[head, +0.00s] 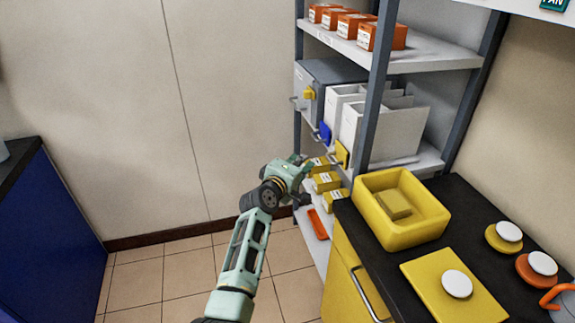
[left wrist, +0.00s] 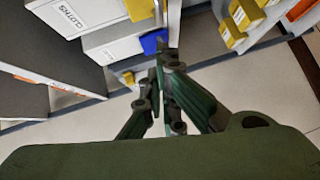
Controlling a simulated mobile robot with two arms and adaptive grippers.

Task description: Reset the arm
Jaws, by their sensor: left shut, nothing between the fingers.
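My left arm (head: 243,248) reaches up from the lower middle of the head view, bent at the wrist. Its gripper (head: 299,178) is in front of the shelf unit, near its lower shelves. In the left wrist view the two dark green fingers of the left gripper (left wrist: 163,82) are together with nothing between them. From these views I cannot tell whether the fingertips touch the shelf. My right gripper is not in view.
The shelf unit (head: 420,62) holds orange boxes (head: 384,37), white bins (head: 377,130) and yellow boxes (head: 326,181). A black counter (head: 385,272) with a yellow tray (head: 410,235) stands at right. A blue cabinet (head: 48,235) stands at left; the floor between is clear.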

